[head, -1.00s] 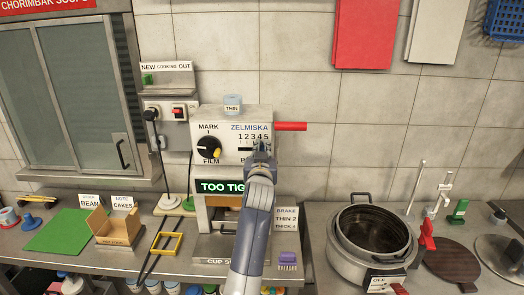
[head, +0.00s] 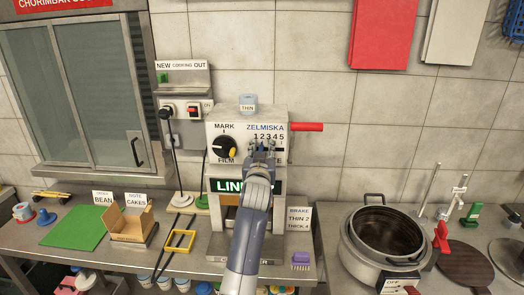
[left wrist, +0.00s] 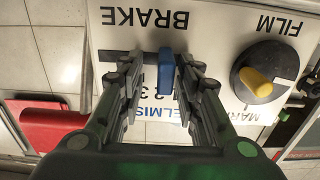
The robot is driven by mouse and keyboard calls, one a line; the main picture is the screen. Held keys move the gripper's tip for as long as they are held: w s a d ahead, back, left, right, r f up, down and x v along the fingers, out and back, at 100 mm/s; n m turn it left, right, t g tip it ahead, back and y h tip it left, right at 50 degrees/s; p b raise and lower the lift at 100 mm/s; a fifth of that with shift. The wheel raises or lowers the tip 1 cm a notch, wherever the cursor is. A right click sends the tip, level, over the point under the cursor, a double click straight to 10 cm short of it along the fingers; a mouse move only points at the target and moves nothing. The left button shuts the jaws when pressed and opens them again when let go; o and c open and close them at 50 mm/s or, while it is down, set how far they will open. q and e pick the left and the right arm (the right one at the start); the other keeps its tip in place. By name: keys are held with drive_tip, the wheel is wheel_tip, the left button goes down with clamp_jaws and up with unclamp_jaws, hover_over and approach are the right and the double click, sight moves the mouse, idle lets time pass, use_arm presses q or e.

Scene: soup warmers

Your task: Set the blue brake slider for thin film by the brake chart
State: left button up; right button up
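The white sealing machine (head: 215,165) stands on the counter. Its blue brake slider (left wrist: 166,70) sits in a dark slot under the upside-down word BRAKE in the left wrist view. My left gripper (left wrist: 160,62) is open with a finger on each side of the slider; the right-hand finger is very near it. The slider looks near the 2, but fingers partly hide the number scale (head: 268,136). The brake chart (head: 298,218) reads thin 2, thick 4. The green display (head: 228,186) starts with "LIN"; my arm covers the rest. My right gripper is not in view.
The black film knob (left wrist: 262,72) with its yellow pointer is beside the slider. A red handle (head: 308,127) sticks out of the machine's right side. A steel pot (head: 385,232) stands to the right.

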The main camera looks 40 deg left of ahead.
use_arm(q)
drive_tip(key=shift+s+a, duration=0.1)
drive_tip(key=shift+s, duration=0.15)
drive_tip(key=v, duration=0.7)
drive_tip(key=shift+d, duration=0.25)
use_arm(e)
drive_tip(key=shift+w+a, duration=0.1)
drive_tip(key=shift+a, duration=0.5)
